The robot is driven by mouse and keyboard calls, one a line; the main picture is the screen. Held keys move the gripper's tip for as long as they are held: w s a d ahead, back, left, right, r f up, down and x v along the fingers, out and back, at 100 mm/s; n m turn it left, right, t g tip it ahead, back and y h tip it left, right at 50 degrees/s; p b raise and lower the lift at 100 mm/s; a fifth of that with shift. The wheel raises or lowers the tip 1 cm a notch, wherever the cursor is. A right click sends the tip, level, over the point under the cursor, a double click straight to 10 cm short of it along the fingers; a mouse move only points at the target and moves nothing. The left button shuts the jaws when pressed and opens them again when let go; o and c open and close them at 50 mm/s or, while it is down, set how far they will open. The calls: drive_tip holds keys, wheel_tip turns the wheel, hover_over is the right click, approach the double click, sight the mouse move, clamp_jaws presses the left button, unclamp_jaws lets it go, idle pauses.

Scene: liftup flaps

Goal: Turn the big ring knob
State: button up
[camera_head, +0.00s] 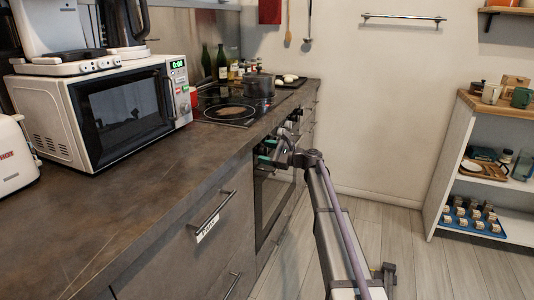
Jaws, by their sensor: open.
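The oven (272,195) is set in the dark counter front below the black cooktop (229,110). Small dark and light knobs (289,125) show along the oven's upper front panel, partly hidden by my arm. I cannot tell which of them is the big ring knob. My gripper (268,151) is at the oven's upper front, with its teal tips close to the panel. It is open, and nothing shows between its fingers. Whether it touches or surrounds a knob cannot be told at this size.
A white microwave (118,112) stands on the counter (120,205), left of the cooktop. A pot (259,85) sits on the cooktop. A drawer handle (215,207) sticks out nearer to me. A shelf unit (449,165) stands at right. The floor (400,240) between is clear.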

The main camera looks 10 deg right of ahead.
drive_tip(key=v, duration=1)
drive_tip(key=shift+s+d, duration=0.2)
drive_tip(key=shift+d, duration=0.15)
drive_tip(key=s+a+f+n+g+h, duration=0.35)
drive_tip(key=s+f+n, duration=0.3)
drive_tip(key=s, duration=0.35)
drive_tip(key=s+a+f+n+g+h, duration=0.2)
drive_tip(key=s+f+n+g+h, duration=0.15)
drive_tip(key=s+f+n, duration=0.45)
drive_tip(key=s+a+f+n+g+h, duration=0.15)
drive_tip(key=s+h, duration=0.25)
drive_tip(key=s, duration=0.7)
drive_tip(key=s+f+n+g+h, duration=0.15)
drive_tip(key=s+h, duration=0.25)
drive_tip(key=s, duration=0.7)
wheel_tip(320, 180, up, 33)
drive_tip(key=a+p, duration=0.2)
drive_tip(key=p, duration=3)
drive_tip(key=shift+w+n+p, duration=0.3)
drive_tip(key=shift+w+n, duration=0.15)
